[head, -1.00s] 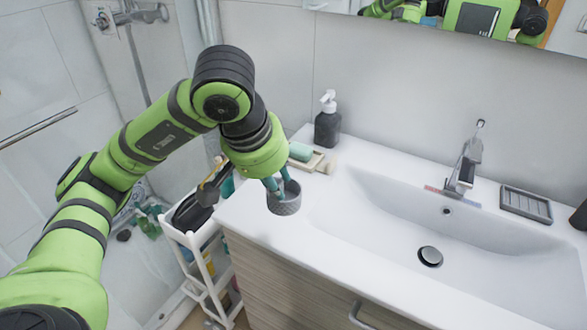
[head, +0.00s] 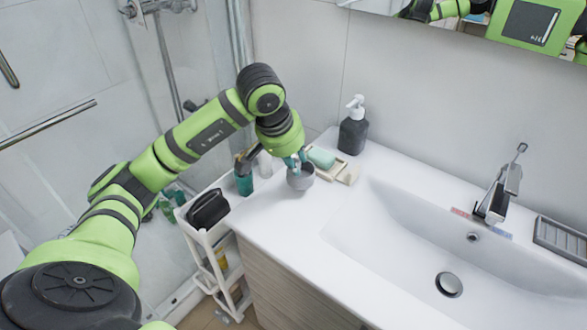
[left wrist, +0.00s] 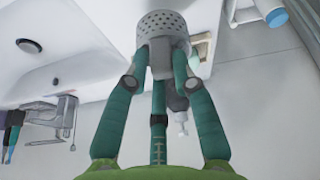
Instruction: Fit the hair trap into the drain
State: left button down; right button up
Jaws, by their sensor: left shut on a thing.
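The hair trap is a grey perforated cup (head: 301,180); its holes show in the left wrist view (left wrist: 160,24). The sink drain (head: 449,284), with a metal stopper, is to the right in the basin. No open drain shows clearly; much of the shower floor is hidden by my arm. My right gripper is not in view.
A soap dish with green soap (head: 321,157) and a dark pump bottle (head: 353,134) stand close behind the trap. A white cart (head: 206,238) with a dark pouch (head: 208,208) and a teal cup (head: 244,183) stands left of the counter. The faucet (head: 497,196) is behind the basin.

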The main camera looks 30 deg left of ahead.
aim_at(293, 175)
pick_arm(q)
jog(key=shift+w+a+f+p, duration=0.1)
jog(key=shift+f+p, duration=0.45)
jog(key=shift+f, duration=1.6)
jog(key=c, duration=1.4)
grip_release()
jog(key=shift+f, duration=0.1)
jog(key=o, duration=0.4)
